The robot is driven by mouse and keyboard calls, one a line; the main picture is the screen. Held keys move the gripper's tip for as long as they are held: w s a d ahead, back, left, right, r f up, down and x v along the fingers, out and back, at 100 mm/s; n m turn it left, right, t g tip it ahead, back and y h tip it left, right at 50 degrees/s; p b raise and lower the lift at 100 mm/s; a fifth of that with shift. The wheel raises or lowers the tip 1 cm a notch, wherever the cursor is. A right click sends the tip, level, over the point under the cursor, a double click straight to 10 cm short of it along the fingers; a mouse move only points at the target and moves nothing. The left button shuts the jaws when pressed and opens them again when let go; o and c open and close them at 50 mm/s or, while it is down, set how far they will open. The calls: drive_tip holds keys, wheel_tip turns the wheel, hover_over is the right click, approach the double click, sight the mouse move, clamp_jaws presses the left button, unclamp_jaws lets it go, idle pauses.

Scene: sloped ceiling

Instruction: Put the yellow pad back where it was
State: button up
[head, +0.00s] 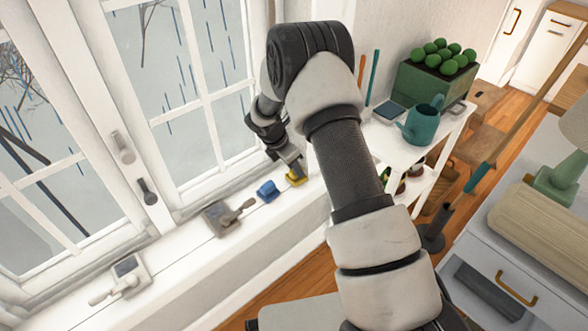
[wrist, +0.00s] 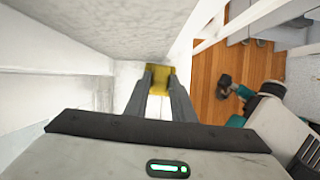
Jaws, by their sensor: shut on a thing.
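The yellow pad (head: 296,178) is at the right end of the white window sill, by the wall corner, in the head view. It also shows in the wrist view (wrist: 159,71), between my fingertips. My gripper (head: 294,170) is shut on the pad, reaching down from above at the sill. In the wrist view my gripper (wrist: 158,82) has a finger on each side of the pad. Whether the pad touches the sill is hard to tell.
A blue block (head: 268,190) sits on the sill just left of the pad. Farther left are a grey handled piece (head: 228,216) and a white one (head: 121,280). A white shelf (head: 396,143) with a teal watering can (head: 421,124) stands to the right. The window (head: 200,95) is behind.

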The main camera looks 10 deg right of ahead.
drive_tip(key=shift+f, duration=0.2)
drive_tip(key=o, duration=1)
